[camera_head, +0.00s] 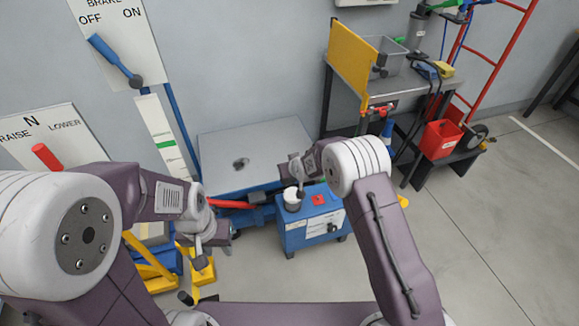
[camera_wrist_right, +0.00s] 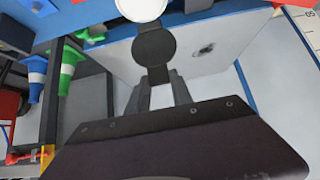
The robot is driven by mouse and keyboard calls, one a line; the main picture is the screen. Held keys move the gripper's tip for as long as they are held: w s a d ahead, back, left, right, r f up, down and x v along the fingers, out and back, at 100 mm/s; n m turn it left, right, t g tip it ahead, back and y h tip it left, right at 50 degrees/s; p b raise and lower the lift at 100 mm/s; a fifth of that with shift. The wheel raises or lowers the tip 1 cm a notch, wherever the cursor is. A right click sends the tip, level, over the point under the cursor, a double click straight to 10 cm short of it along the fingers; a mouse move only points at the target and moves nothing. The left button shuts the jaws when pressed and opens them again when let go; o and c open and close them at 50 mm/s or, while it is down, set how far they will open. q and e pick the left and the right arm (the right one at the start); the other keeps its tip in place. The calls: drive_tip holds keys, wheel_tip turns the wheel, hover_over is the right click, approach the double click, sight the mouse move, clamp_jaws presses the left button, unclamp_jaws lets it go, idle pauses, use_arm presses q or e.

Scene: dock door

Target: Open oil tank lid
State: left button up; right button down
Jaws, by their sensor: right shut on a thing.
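The oil tank (camera_head: 305,232) is a blue box on the floor with a white label, a red square and a white round neck (camera_head: 292,198) on top. My right gripper (camera_head: 298,181) is just above the neck. In the right wrist view its fingers (camera_wrist_right: 160,95) are shut on the dark lid (camera_wrist_right: 154,45), a round disc with a narrow stem. The white neck shows beyond the disc, at the top edge of that view; whether they touch is hidden. My left gripper (camera_head: 218,240) hangs left of the tank, away from it; its jaws are unclear.
A grey platform (camera_head: 255,150) with blue edges lies behind the tank. A workbench (camera_head: 395,90) with a yellow panel stands at the back right, a red bin (camera_head: 441,140) on its lower shelf. Lever boards stand at the left. The floor at right is clear.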

drive_tip(key=shift+w+a+r, duration=0.1)
drive_tip(key=shift+w+r, duration=0.15)
drive_tip(key=shift+w, duration=0.1)
drive_tip(key=c, duration=1.4)
unclamp_jaws()
drive_tip(key=shift+o, duration=1.4)
drive_tip(key=shift+f, duration=0.1)
drive_tip(key=shift+s, duration=0.1)
drive_tip(key=p+v, duration=0.2)
drive_tip(key=v, duration=0.7)
